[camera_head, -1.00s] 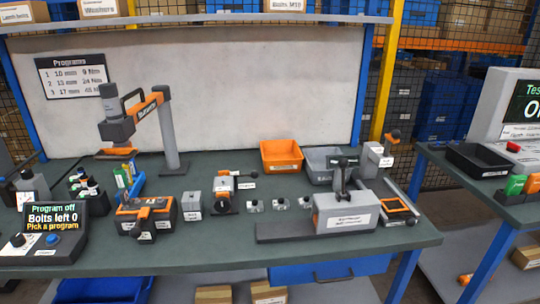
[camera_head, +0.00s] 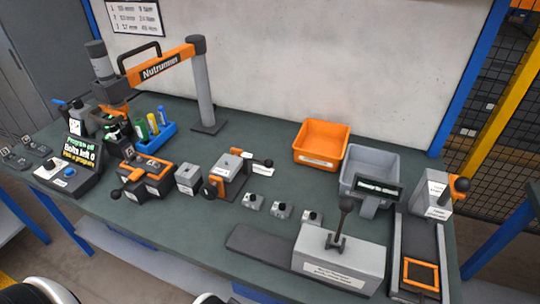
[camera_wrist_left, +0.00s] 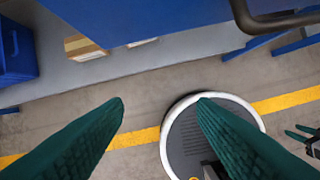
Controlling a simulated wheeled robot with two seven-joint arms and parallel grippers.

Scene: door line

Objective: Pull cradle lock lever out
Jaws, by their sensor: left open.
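An orange-and-black cradle-like fixture (camera_head: 148,179) with a black-knobbed lever (camera_head: 117,193) stands left of centre on the bench. Right of it is a grey clamp block (camera_head: 231,172) with an orange handle and a dark knob (camera_head: 268,163). I cannot read which lever is the cradle lock. My left gripper (camera_wrist_left: 161,101) is open and empty in the left wrist view, with green fingers apart over the floor near the bench; it touches nothing. A dark two-pronged shape at that view's right edge may be my right gripper (camera_wrist_left: 297,133); its state is unclear.
The green bench (camera_head: 200,238) also holds a nutrunner arm (camera_head: 160,68), a grey press block with upright lever (camera_head: 340,258), an orange bin (camera_head: 320,145), a grey bin (camera_head: 368,172) and a control box (camera_head: 68,176). A dark bench handle (camera_wrist_left: 275,20) shows in the wrist view.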

